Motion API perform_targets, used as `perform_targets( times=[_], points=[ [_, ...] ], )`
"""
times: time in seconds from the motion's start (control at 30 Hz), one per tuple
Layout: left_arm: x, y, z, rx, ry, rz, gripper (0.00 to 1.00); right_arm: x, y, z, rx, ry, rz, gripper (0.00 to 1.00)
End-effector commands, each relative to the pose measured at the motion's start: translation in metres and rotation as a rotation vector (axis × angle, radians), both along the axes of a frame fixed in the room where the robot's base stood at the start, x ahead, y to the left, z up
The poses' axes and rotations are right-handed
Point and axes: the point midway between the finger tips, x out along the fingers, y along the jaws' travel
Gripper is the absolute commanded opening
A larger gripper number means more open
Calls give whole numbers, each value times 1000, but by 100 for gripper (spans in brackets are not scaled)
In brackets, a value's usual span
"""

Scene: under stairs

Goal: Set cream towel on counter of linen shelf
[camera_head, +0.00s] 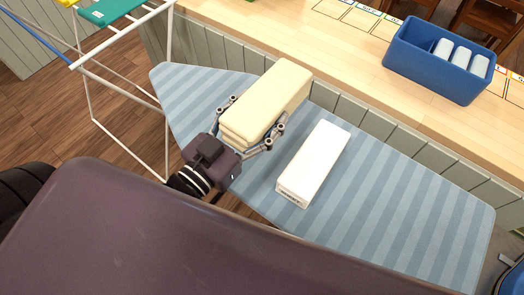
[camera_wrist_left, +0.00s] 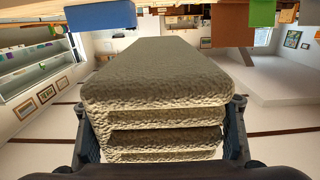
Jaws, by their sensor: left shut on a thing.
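The cream towel (camera_head: 268,100) is a folded block, held over the left part of the striped ironing board in the head view. My left gripper (camera_head: 251,125) is shut on it, with a finger on each long side. In the left wrist view the towel (camera_wrist_left: 158,90) fills the middle, its folded layers facing the camera between the two fingers. A long wooden counter (camera_head: 350,62) runs along the back, beyond the ironing board; I cannot tell whether it belongs to the linen shelf. My right gripper is not in view.
A white box (camera_head: 314,163) lies on the ironing board (camera_head: 370,215), right of the towel. A blue bin (camera_head: 428,72) with white rolled items stands on the counter's right part. A white drying rack (camera_head: 125,95) stands at left. The counter's left part is clear.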

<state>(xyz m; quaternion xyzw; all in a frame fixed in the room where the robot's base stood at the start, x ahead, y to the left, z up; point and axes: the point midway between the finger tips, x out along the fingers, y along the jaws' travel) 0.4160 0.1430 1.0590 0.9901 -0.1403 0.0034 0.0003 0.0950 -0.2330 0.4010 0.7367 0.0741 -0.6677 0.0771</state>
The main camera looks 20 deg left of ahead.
Motion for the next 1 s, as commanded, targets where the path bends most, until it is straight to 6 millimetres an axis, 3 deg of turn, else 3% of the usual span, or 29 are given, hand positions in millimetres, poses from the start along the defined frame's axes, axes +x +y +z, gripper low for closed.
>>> perform_targets(
  times=[0.03,0.3,0.73,1.0],
  points=[
    [0,0,-21,2,11,0,30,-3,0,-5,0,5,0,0],
    [-1,0,-80,1,8,0,29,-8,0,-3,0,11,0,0],
    [0,0,-128,1,5,0,29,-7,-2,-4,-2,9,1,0],
    [0,0,-132,1,4,0,29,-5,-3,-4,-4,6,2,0]
  ],
)
